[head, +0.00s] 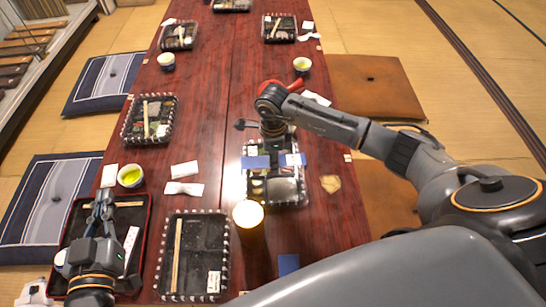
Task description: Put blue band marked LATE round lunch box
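A black lunch box (284,190) with a clear lid stands right of the table's middle. A blue band (257,162) lies across its upper part. A white label (293,160) shows on the band; I cannot read it or see whether the band passes underneath. My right gripper (272,128) points down at the box's far end, just beyond the band. Its fingers are largely hidden, so its grip is unclear. My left gripper (103,198) is over a black tray with a red rim (149,215), away from the box. Its fingers look close together, but their gap is unclear.
Another lunch box (203,240) stands front centre, and one (160,128) at the left. A tall lit cylinder (249,222) stands close to the banded box. A blue piece (288,264) lies near the front. Tea cups (131,176) and folded white papers (184,188) are about. Cushions flank the table.

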